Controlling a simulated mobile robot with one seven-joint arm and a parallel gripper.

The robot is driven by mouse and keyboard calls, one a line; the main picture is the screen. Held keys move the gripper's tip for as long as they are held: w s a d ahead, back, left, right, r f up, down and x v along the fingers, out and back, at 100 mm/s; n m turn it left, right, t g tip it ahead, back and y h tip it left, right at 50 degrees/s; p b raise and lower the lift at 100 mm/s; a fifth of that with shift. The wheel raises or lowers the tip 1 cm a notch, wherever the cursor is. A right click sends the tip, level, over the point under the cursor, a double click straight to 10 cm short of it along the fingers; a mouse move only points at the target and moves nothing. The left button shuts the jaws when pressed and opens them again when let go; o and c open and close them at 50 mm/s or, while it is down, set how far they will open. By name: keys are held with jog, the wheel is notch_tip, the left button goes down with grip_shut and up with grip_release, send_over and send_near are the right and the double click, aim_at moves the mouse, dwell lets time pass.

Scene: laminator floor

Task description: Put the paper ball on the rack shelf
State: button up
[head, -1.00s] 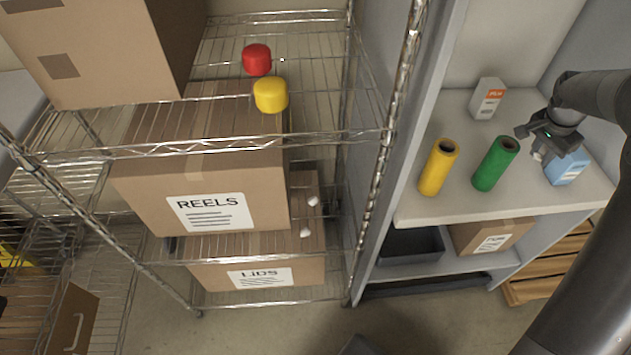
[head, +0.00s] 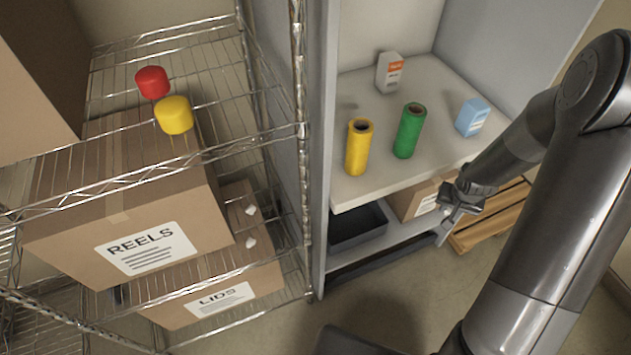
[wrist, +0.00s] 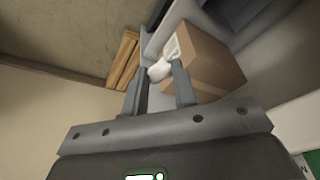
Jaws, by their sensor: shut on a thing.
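My gripper (head: 450,222) hangs in front of the white shelf unit, below its top board, at the right of the head view. In the wrist view its two fingers close on a small white crumpled paper ball (wrist: 160,70). The ball is hard to make out in the head view. The wire rack shelf (head: 215,85) is at the left, well apart from my gripper. A red cap (head: 152,82) and a yellow cap (head: 174,115) stand on it, with bare wire to their right.
The white unit's top (head: 385,140) holds a yellow roll (head: 358,150), a green roll (head: 408,132), a white-orange box (head: 389,72) and a blue box (head: 472,117). A grey upright panel (head: 322,150) separates it from the rack. Cartons labelled REELS (head: 60,235) and LIDS (head: 265,280) sit lower.

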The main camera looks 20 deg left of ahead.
jog(key=s+a+f+m, duration=0.1)
jog(key=s+a+f, duration=0.2)
jog(key=s+a, duration=0.4)
jog(key=s+a+f, duration=0.3)
jog(key=s+a, duration=0.3)
jog(key=a, duration=0.2)
jog(key=s+a+m, duration=0.1)
jog(key=s+a, duration=0.5)
jog(key=s, duration=0.3)
jog(key=s+a, duration=0.7)
jog(key=s, duration=0.3)
jog(key=n, duration=0.1)
send_over(274, 226)
jog(key=shift+s+r, duration=0.1)
jog(key=shift+s, duration=0.35)
jog(key=shift+f, duration=2.4)
jog(key=shift+f, duration=0.1)
jog(key=o, duration=0.9)
